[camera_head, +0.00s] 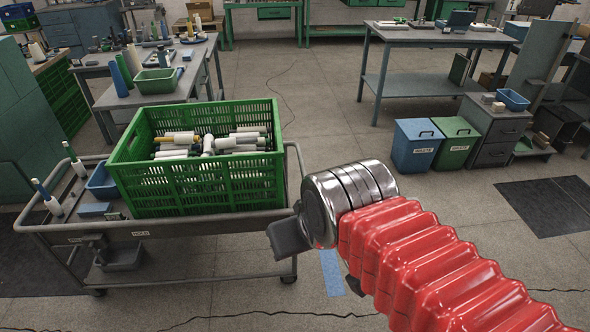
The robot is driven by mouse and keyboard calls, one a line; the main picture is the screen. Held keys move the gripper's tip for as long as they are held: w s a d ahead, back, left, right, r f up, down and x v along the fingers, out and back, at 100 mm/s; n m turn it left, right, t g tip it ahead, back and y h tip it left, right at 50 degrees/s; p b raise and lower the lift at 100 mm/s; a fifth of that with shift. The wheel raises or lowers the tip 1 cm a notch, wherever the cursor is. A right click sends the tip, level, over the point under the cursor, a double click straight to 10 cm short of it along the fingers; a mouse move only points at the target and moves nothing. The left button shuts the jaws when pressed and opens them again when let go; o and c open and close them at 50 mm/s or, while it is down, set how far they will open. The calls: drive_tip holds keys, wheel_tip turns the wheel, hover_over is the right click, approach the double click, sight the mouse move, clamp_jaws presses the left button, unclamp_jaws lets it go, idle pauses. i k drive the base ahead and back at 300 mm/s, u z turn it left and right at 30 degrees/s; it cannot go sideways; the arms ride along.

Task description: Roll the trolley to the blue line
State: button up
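The grey trolley (190,226) stands at the left on the floor, with a front label reading "HOLD". A short blue line (332,273) is on the floor just right of the trolley's right end, partly hidden by my wrist. My gripper (298,244) is at the trolley's right end. One dark finger overlaps the trolley's right front corner in the picture; I cannot tell if it touches. The other finger is mostly hidden behind my red-sleeved arm, so its opening does not show.
The trolley carries a green crate (203,194) of yarn cones, a blue bin (102,182) and upright cones. Blue (416,145) and green (454,143) waste bins stand beyond, beside a drawer unit (494,130). Open floor lies between the tables. A dark mat (550,205) is at right.

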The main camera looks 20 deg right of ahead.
sight(167, 242)
drive_tip(key=i, duration=0.85)
drive_tip(key=z, duration=0.05)
